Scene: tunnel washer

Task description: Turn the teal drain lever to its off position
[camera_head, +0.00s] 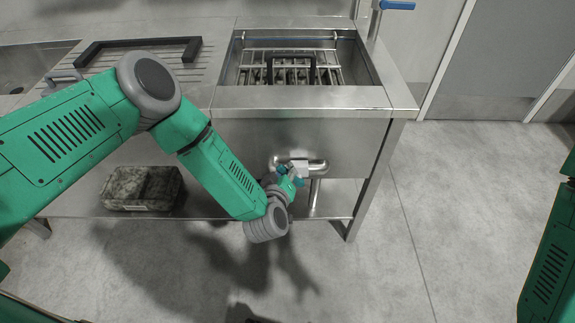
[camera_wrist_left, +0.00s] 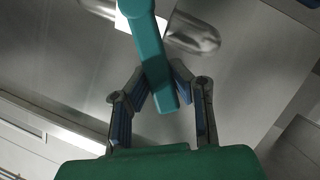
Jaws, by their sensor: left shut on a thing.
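The teal drain lever (camera_wrist_left: 152,60) is on the front of the steel sink unit, on a horizontal metal drain pipe (camera_head: 318,165) below the basin. In the left wrist view it runs from the pipe at the top down between my fingers, slightly tilted. My left gripper (camera_wrist_left: 158,88) is shut on the lever near its free end, with a finger on each side. In the head view my left gripper (camera_head: 287,176) is small at the pipe and partly covers the lever. My right arm shows at the right edge; its gripper is not in view.
The steel basin (camera_head: 375,98) above holds a wire rack. A black-handled rack part (camera_head: 140,42) lies on the ribbed drainboard. A mottled grey-green box (camera_head: 143,188) stands on the lower shelf. A table leg (camera_head: 370,180) is right of the pipe. The floor in front is clear.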

